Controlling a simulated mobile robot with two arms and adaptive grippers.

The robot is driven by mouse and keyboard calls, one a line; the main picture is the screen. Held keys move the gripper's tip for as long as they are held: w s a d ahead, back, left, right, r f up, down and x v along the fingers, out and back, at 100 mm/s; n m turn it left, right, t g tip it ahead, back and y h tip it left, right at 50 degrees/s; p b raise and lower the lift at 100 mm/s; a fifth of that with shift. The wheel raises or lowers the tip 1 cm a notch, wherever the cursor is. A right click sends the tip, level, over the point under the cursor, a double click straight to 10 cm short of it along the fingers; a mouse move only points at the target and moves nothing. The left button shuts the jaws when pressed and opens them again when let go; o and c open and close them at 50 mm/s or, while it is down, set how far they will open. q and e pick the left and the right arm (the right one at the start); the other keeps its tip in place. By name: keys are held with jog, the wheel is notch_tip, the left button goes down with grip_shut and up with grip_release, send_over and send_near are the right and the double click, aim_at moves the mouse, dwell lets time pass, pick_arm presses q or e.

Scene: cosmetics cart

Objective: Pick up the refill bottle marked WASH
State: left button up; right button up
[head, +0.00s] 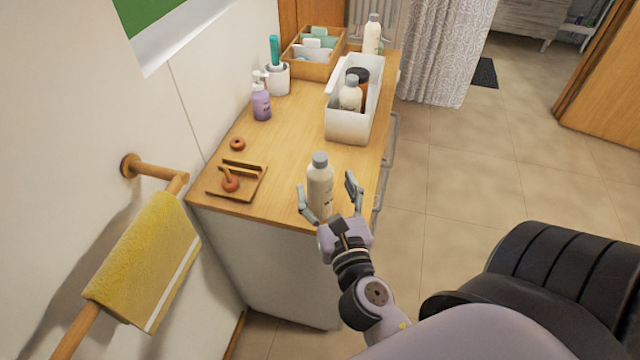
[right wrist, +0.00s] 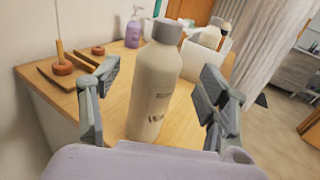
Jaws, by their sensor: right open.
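A cream bottle with a grey cap (head: 320,183) stands upright near the front edge of the wooden cart top. In the right wrist view the bottle (right wrist: 156,85) carries dark lettering on its lower side, too small and partly hidden to read surely. My right gripper (head: 329,192) is open, with one finger on each side of this bottle and gaps visible. The right wrist view shows the fingers (right wrist: 160,98) apart too. Another cream bottle (head: 350,95) stands in the white bin, and one more (head: 373,36) stands at the back. My left gripper is out of view.
The cart top (head: 285,150) has free room in its middle. A white bin (head: 350,128) holds bottles. A purple pump bottle (head: 261,103), a brush holder (head: 277,80), a wooden organizer (head: 312,68) and a small tray (head: 220,190) stand around. A yellow towel (head: 145,262) hangs left.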

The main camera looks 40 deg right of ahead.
jog(key=p+x, duration=0.1)
jog(key=x, duration=0.3)
jog(key=shift+w+p, duration=0.25)
jog(key=shift+p, duration=0.15)
jog(key=shift+w+d+f, duration=0.1)
jog(key=shift+w+f, duration=0.05)
jog(key=shift+w, duration=0.05)
jog(key=shift+s, duration=0.1)
jog(key=shift+c, duration=0.3)
grip_shut()
